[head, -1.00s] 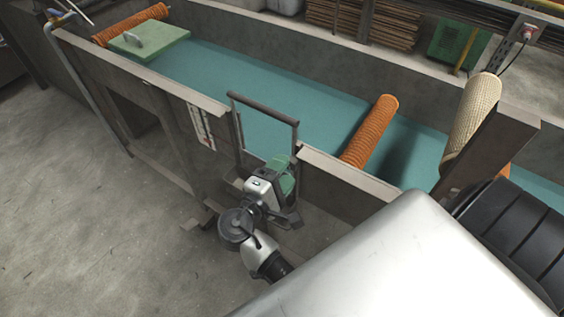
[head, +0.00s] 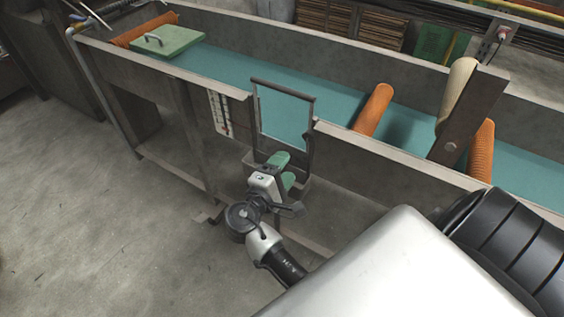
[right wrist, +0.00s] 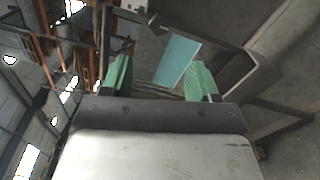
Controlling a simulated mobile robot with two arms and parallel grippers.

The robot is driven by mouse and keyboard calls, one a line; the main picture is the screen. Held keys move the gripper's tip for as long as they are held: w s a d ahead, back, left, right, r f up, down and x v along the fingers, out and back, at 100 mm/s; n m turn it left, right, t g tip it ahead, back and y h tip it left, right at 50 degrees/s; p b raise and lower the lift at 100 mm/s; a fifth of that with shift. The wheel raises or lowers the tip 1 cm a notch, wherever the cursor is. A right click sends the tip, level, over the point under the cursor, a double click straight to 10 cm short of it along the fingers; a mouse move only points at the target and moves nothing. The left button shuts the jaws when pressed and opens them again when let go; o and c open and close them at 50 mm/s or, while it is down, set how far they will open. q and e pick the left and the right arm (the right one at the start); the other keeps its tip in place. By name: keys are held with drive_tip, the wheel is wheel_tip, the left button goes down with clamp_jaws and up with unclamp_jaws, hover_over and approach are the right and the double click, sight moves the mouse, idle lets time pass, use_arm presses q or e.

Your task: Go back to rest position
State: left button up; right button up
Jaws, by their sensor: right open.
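My right gripper (head: 283,171) is in the middle of the head view, low in front of the near wall of a long metal trough. Its two green fingers are apart with nothing between them. They also stand apart in the right wrist view (right wrist: 161,80), with teal surface showing beyond them. A beige mesh tube (head: 457,92) stands tilted at the trough's right part, partly behind a metal post, well away from my right gripper. My left gripper is not in view.
The trough holds a teal belt (head: 232,68) with orange rollers (head: 373,108) across it. A green board with a handle (head: 168,42) lies at its left end. An upright metal frame (head: 312,125) rises from the near wall close to my gripper. Bare concrete floor (head: 90,220) is clear at left.

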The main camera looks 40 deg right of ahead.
idle(0.3)
wheel_tip(320, 180, down, 20)
drive_tip(key=s+a+n+y, duration=0.1)
drive_tip(key=a+n+y, duration=0.25)
drive_tip(key=y, duration=0.35)
drive_tip(key=s+a+f+g+y, duration=0.1)
drive_tip(key=s+f+y, duration=0.1)
drive_tip(key=s+f, duration=0.45)
drive_tip(key=s+a+f+g+y, duration=0.1)
drive_tip(key=s+f+g+y, duration=0.2)
drive_tip(key=f, duration=0.6)
drive_tip(key=s+f+m+g+y, duration=0.1)
drive_tip(key=s+f+m, duration=0.3)
drive_tip(key=s, duration=0.9)
drive_tip(key=s+f+m+g+y, duration=0.1)
drive_tip(key=s+f+m+y, duration=0.2)
drive_tip(key=s+f, duration=0.5)
drive_tip(key=s+m, duration=0.1)
drive_tip(key=s, duration=0.4)
drive_tip(key=shift+d+f+m, duration=0.15)
drive_tip(key=shift+f+m, duration=0.15)
drive_tip(key=shift+m, duration=0.05)
drive_tip(key=shift+c, duration=0.2)
